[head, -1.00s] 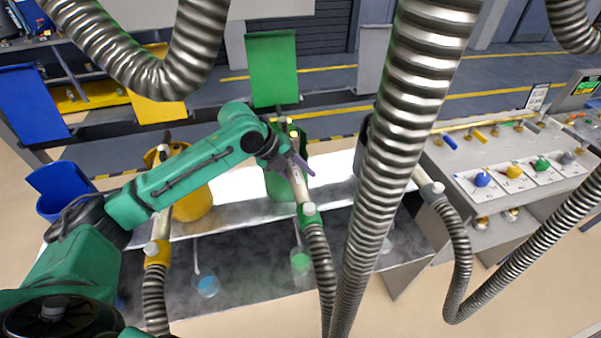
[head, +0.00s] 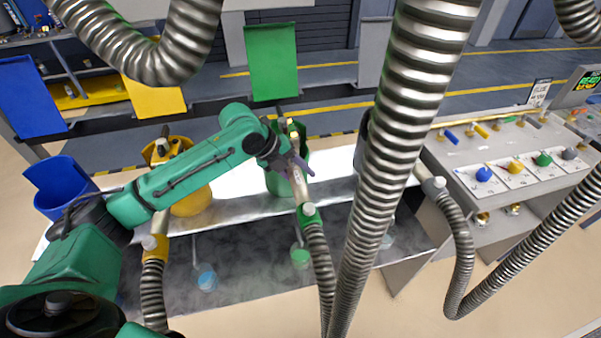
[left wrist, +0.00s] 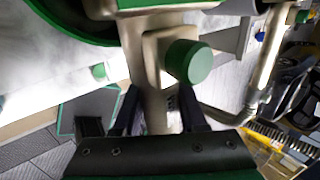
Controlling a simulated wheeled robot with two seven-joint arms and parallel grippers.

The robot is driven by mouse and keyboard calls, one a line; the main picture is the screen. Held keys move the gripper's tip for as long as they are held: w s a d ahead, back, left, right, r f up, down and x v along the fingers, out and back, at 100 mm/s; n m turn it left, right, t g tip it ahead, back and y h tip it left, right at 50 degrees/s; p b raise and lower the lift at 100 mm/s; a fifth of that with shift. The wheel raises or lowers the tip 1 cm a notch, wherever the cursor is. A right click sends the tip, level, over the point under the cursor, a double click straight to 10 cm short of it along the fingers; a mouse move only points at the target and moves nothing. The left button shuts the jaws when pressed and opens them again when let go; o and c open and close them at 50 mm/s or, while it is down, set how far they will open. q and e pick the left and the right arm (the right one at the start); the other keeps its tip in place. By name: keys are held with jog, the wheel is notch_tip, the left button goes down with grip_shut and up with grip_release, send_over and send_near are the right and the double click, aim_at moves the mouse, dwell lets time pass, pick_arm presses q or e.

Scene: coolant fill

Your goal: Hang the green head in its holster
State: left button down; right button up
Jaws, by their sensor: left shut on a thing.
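The green head (head: 302,190) is a pale metal nozzle with a green collar and a ribbed hose below it. My left gripper (head: 297,163) is shut on its body, at the front of the green holster (head: 276,185). In the left wrist view, my left gripper (left wrist: 160,112) has a finger on each side of the pale body of the green head (left wrist: 150,50), beside its round green cap (left wrist: 190,62). A dark green curved rim, likely the holster, shows at upper left there. My arm partly hides the holster, and I cannot tell whether the head is seated in it. My right gripper is not in view.
A yellow holster (head: 195,203) with its own head and hose stands left, and a blue one (head: 62,188) farther left. Thick ribbed hoses (head: 400,110) cross the middle and right. A console (head: 510,165) with coloured knobs stands at right.

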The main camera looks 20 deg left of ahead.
pick_arm(q)
jog(key=shift+f, duration=0.5)
jog(key=shift+c, duration=1.9)
grip_release()
jog(key=b+v, duration=0.3)
jog(key=v, duration=1.1)
jog(key=shift+r, duration=0.2)
jog(key=shift+s+a, duration=0.1)
